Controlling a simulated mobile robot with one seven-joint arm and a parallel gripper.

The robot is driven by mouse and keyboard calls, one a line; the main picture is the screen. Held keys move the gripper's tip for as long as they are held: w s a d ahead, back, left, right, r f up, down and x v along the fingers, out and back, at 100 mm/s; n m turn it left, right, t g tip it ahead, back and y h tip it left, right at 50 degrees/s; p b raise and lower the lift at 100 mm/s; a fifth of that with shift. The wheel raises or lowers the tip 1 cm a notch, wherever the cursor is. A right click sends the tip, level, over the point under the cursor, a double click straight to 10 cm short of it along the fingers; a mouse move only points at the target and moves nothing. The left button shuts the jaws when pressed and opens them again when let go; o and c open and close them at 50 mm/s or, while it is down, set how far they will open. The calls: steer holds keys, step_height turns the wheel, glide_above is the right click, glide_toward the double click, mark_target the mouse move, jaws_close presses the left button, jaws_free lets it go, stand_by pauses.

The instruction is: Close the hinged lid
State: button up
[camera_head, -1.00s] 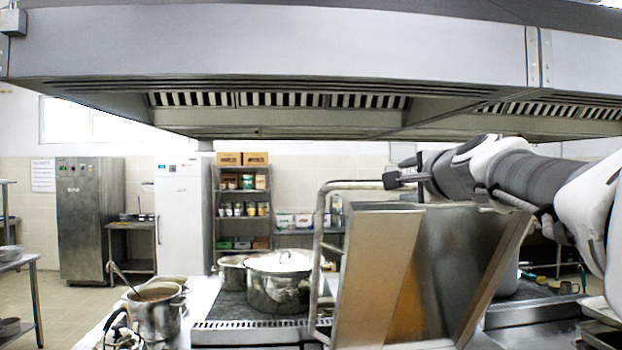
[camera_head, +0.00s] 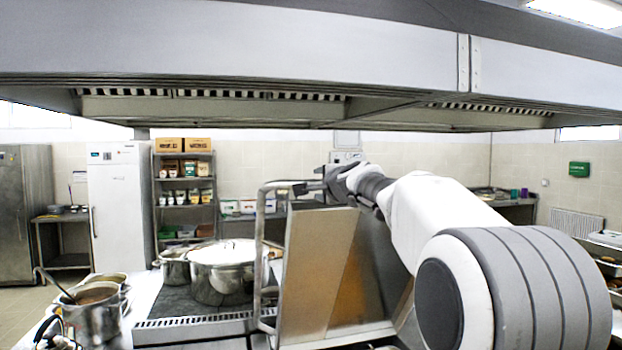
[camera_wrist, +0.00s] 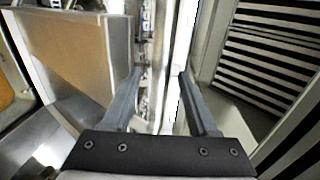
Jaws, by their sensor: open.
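The hinged lid (camera_head: 312,265) is a large metal panel with a brownish, reflective inner face. It stands raised, near upright, right of the pots in the head view. A tubular handle (camera_head: 259,240) runs up its left side and bends over toward its top. My gripper (camera_head: 304,187) is at the lid's top edge, by the upper bar of the handle. I cannot tell whether it touches. In the wrist view my gripper (camera_wrist: 160,75) has its two fingers apart, with nothing clearly held between them. The lid (camera_wrist: 75,50) is left of the fingers there. The hinge is hidden.
A large lidded stockpot (camera_head: 222,275) stands on the stove left of the lid. A pot with a ladle (camera_head: 92,312) is at the lower left. The hood (camera_head: 230,50) hangs low above the arm. A shelf rack (camera_head: 183,195) stands behind.

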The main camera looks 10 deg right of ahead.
steer(key=shift+w, duration=1)
steer(key=shift+f, duration=0.1)
jaws_close()
stand_by(0.7)
